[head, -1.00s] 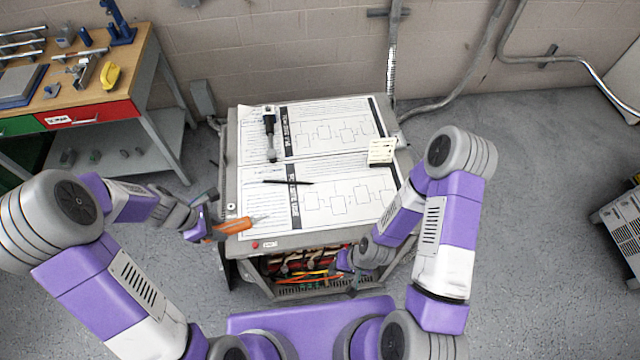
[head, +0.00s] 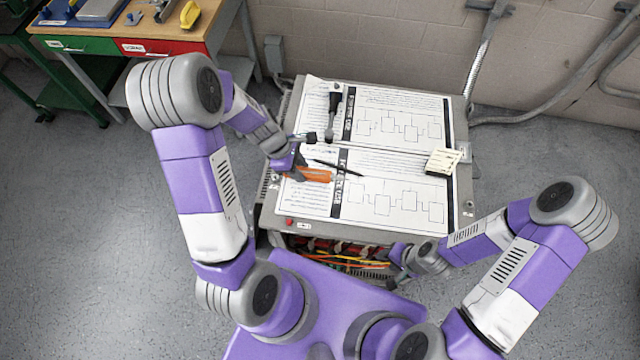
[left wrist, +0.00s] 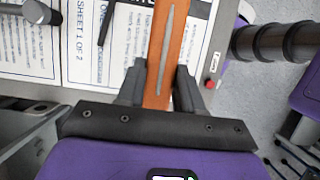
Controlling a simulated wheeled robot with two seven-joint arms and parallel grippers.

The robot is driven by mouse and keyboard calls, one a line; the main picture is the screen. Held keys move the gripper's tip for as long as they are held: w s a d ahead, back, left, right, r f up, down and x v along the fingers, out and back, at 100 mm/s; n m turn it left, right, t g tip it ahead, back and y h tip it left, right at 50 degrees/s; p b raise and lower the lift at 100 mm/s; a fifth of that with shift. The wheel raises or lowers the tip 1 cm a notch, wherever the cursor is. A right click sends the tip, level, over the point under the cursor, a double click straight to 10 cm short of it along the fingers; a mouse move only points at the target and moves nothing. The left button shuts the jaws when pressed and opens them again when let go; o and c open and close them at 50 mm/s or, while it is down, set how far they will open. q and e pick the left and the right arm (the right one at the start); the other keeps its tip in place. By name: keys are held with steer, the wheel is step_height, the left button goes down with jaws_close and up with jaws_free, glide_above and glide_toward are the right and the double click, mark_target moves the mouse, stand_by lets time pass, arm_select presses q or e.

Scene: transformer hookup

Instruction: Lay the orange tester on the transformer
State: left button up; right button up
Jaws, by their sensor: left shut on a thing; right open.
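The transformer (head: 462,135) is a grey box with printed sheets (head: 400,165) on its top. My left gripper (head: 296,173) is over the left part of that top, shut on the orange tester (head: 316,175). The tester points to the right in the head view, over the lower sheet. In the left wrist view the tester (left wrist: 166,45) runs between the two dark fingers (left wrist: 158,90). I cannot tell whether it touches the sheet. My right gripper (head: 396,280) is open and low by the transformer's front, near the wires.
On the top lie a dark-handled tool (head: 334,108), a thin black pen-like stick (head: 338,167) and a small cream block (head: 442,162). Orange and red wires (head: 345,255) show in the open front. A workbench (head: 215,25) stands at the upper left.

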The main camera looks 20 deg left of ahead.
arm_select(q)
steer(key=b, duration=0.1)
glide_above(306, 189)
steer(key=a, duration=0.1)
steer(key=f, duration=0.5)
steer(key=shift+s+a, duration=0.15)
steer(key=shift+a, duration=0.05)
steer(key=shift+f+b, duration=0.35)
steer(key=shift+f, duration=1.55)
steer(key=shift+f, duration=0.15)
steer(key=o, duration=1)
steer(key=shift+o, duration=0.2)
steer(key=p+v, duration=0.1)
steer(key=v, duration=0.6)
steer(key=shift+s+a+r, duration=0.1)
steer(key=shift+r, duration=0.15)
